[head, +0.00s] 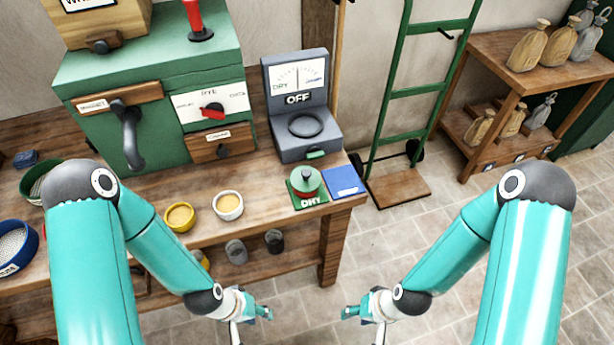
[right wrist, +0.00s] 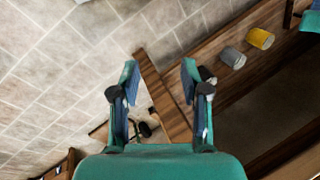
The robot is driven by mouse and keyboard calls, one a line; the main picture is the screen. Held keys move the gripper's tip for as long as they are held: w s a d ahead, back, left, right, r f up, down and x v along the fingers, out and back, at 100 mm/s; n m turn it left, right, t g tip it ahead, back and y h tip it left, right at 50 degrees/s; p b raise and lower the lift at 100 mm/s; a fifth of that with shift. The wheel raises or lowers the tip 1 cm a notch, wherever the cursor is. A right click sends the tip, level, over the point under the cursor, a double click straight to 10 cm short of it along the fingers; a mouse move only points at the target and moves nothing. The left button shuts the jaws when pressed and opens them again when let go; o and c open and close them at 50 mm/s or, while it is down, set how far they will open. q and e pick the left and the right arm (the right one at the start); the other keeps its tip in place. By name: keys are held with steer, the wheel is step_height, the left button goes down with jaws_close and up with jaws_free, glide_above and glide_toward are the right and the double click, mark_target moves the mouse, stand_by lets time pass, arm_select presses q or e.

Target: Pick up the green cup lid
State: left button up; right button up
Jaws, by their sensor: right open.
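The green cup lid (head: 307,176) has a small knob and sits on top of a red cup. The cup stands on a green mat (head: 308,203) marked DRY, near the bench's right front corner. The lid cannot be made out in the right wrist view. My left gripper (head: 252,326) is in front of the bench, below and left of the lid in the head view, and looks open and empty. My right gripper (head: 364,325) is open and empty, below and right of the lid. Its two spread fingers show in the right wrist view (right wrist: 160,75).
A blue mat (head: 344,182) lies right of the green one. A grey tester (head: 299,140) marked OFF stands behind. Yellow (head: 180,217) and white (head: 229,205) bowls stand to the left. Metal cups sit on the lower shelf.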

steer(key=o, duration=0.8)
steer(key=w+r+n+t+b, duration=0.1)
steer(key=w+r+t+b, duration=0.1)
steer(key=w, duration=0.4)
steer(key=shift+w+a+r+t, duration=0.25)
steer(key=shift+w+r+t, duration=0.05)
steer(key=shift+r, duration=0.05)
steer(key=shift+o, duration=0.5)
steer(key=w+r+n+t+y+b, duration=0.1)
steer(key=w+r+n+t+b, duration=0.1)
steer(key=w+r, duration=0.4)
steer(key=shift+w+r+n+t, duration=0.3)
steer(key=shift+w+t, duration=0.2)
steer(key=shift+w, duration=0.1)
steer(key=n+t+y+b, duration=0.4)
steer(key=n, duration=0.3)
glide_toward(309, 177)
steer(key=b+x, duration=0.1)
steer(key=x, duration=0.5)
steer(key=shift+w+d+f+b, duration=0.25)
steer(key=shift+w+b, duration=0.1)
steer(key=shift+x, duration=2.85)
